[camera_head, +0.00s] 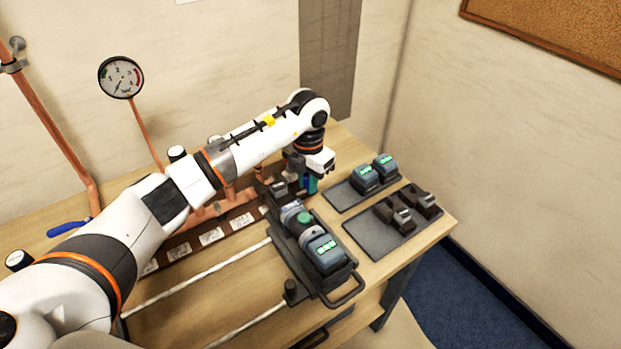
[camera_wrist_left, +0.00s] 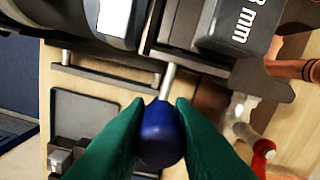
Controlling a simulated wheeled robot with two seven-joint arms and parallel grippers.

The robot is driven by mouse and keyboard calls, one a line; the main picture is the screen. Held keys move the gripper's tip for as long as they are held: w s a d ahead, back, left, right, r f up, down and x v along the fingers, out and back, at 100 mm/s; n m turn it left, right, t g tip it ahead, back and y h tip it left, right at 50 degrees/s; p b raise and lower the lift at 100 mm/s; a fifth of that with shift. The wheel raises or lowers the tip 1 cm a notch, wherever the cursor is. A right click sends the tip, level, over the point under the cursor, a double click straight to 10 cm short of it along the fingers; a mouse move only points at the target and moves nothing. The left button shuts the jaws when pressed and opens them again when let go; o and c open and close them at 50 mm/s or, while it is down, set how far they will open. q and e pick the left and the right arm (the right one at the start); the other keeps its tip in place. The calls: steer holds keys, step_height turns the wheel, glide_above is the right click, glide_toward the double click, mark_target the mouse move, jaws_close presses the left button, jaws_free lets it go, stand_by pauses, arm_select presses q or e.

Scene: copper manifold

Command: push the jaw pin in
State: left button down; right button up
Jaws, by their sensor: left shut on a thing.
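The jaw pin shows in the left wrist view as a blue round knob (camera_wrist_left: 160,137) on a silver shaft, which runs to the dark press tool (camera_wrist_left: 195,62). A length of the shaft is bare between knob and tool. My left gripper (camera_wrist_left: 160,103) has its green fingers shut on the knob, one on each side. In the head view my left gripper (camera_head: 309,186) is at the far end of the press tool (camera_head: 325,252), and the pin is mostly hidden there. The tool lies on a dark cradle on the bench. My right gripper is in neither view.
A tray with two battery packs (camera_head: 371,177) and a tray with two dark jaws (camera_head: 402,213) lie to the right. Copper pipes (camera_head: 237,196) stand behind my left arm. A gauge (camera_head: 120,77) is on the left. Two pale rods (camera_head: 200,280) cross the wooden bench.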

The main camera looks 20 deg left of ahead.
arm_select(q)
steer(key=c, duration=1.5)
jaws_free()
steer(key=shift+w+d, duration=0.15)
steer(key=shift+w, duration=0.05)
steer(key=shift+o, duration=1.2)
steer(key=shift+w+d, duration=0.15)
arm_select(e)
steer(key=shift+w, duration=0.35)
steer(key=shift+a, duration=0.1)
arm_select(q)
steer(key=shift+r, duration=0.2)
steer(key=shift+r+b, duration=0.3)
steer(key=shift+r, duration=0.05)
step_height(320, 180, up, 10)
steer(key=b, duration=0.3)
steer(key=shift+f, duration=0.2)
steer(key=shift+r, duration=0.7)
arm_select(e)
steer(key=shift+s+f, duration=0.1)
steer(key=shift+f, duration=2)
